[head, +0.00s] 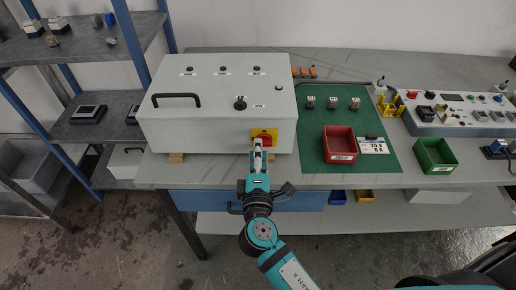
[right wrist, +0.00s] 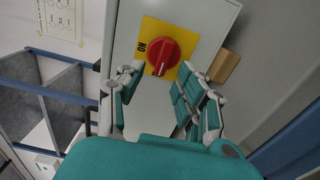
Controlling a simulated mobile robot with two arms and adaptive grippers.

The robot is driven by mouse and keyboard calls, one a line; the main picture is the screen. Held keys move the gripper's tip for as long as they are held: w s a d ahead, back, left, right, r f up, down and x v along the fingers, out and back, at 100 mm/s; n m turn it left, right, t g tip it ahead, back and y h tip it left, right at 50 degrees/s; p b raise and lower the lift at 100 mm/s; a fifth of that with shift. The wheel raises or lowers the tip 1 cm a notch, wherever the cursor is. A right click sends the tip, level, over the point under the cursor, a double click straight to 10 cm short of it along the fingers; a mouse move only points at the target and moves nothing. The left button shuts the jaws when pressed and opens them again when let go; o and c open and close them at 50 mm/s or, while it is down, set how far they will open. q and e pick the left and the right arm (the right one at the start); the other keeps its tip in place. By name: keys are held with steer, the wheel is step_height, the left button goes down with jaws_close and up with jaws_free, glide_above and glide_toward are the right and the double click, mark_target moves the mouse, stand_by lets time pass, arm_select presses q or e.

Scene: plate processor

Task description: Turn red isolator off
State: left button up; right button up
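The red isolator (head: 264,137) is a round red knob on a yellow plate, on the front face of the grey cabinet (head: 190,122). In the right wrist view the red knob (right wrist: 163,53) shows large, with "ON" lettering to its left on the yellow plate. My right gripper (head: 258,146) is just in front of the isolator in the head view. In the right wrist view the right gripper (right wrist: 160,80) is open, its fingers apart on either side below the knob, with nothing between them. I cannot tell whether a finger touches the plate. My left gripper is not in view.
The cabinet stands on a grey workbench (head: 400,60). To its right are a green mat (head: 375,168), a red bin (head: 339,145), a green bin (head: 435,155) and a control panel (head: 455,128). Blue-framed shelving (head: 90,50) stands at the left.

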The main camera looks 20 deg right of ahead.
steer(key=v, duration=1)
steer(key=shift+s, duration=0.4)
steer(key=shift+a, duration=0.1)
steer(key=s+d+f+m+g+y, duration=0.15)
steer(key=s+f+g, duration=0.3)
steer(key=f, duration=1.35)
steer(key=s+f+g+y, duration=0.3)
steer(key=f+g, duration=0.2)
steer(key=f, duration=1.3)
steer(key=s+d+f+m+g, duration=0.3)
steer(key=s+d+f+m, duration=0.2)
steer(key=s+f, duration=0.4)
steer(key=s+d+f+m+g, duration=0.4)
steer(key=s+f, duration=0.5)
steer(key=s, duration=0.6)
steer(key=d+m, duration=0.2)
steer(key=d, duration=0.1)
steer(key=shift+s+f, duration=0.25)
steer(key=shift+f, duration=0.1)
steer(key=shift+o, duration=0.5)
steer(key=shift+y, duration=0.25)
